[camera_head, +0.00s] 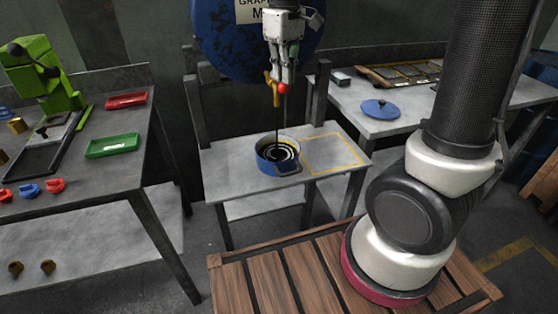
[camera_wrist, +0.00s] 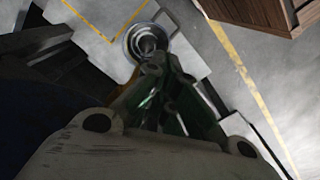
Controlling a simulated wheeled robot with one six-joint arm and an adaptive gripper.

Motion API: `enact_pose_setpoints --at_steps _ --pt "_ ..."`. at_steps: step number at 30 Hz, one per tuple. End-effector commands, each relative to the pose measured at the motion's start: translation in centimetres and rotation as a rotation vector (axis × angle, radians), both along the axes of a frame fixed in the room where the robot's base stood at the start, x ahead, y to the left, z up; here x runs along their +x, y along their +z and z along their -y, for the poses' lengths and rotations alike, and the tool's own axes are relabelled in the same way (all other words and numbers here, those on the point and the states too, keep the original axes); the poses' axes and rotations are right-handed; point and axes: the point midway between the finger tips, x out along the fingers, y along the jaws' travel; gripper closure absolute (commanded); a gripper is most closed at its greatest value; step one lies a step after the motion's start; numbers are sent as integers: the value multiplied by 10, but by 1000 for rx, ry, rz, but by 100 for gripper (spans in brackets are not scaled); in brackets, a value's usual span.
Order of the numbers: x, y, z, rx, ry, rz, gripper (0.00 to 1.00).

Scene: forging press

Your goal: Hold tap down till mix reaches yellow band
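A blue drum (camera_head: 222,38) with a label reading "GRAPH…" stands at the back. Its brass tap (camera_head: 268,84) has a red knob (camera_head: 283,88). My gripper (camera_head: 283,80) points down with its fingers together, right on top of the knob and seemingly touching it. In the wrist view my fingers (camera_wrist: 158,85) converge and hide the knob. A thin dark stream (camera_head: 277,120) falls from the tap into a blue pot (camera_head: 263,163). The pot holds dark mix with pale rings, below a yellow band (camera_head: 263,146) on the inner wall. The pot also shows in the wrist view (camera_wrist: 133,45).
The pot stands on a grey table (camera_head: 235,160) beside an empty yellow-outlined square (camera_head: 332,153). A blue lid (camera_head: 380,109) lies on the right table. The left bench holds a green press (camera_head: 40,72), a red tray (camera_head: 126,100) and a green tray (camera_head: 112,145). A wooden pallet (camera_head: 285,275) lies in front.

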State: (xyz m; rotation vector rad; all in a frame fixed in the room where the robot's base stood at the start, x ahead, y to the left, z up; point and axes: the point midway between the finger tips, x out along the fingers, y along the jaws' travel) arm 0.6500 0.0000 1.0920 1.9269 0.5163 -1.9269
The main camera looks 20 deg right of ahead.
Motion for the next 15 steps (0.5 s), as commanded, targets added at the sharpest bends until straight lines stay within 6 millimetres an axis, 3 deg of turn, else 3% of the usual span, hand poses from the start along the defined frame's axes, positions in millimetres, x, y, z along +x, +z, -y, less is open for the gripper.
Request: enact_pose_setpoints --at_steps 10,15 --pt "0 2 0 0 0 0 100" --pt "1 21 0 1 0 3 100"
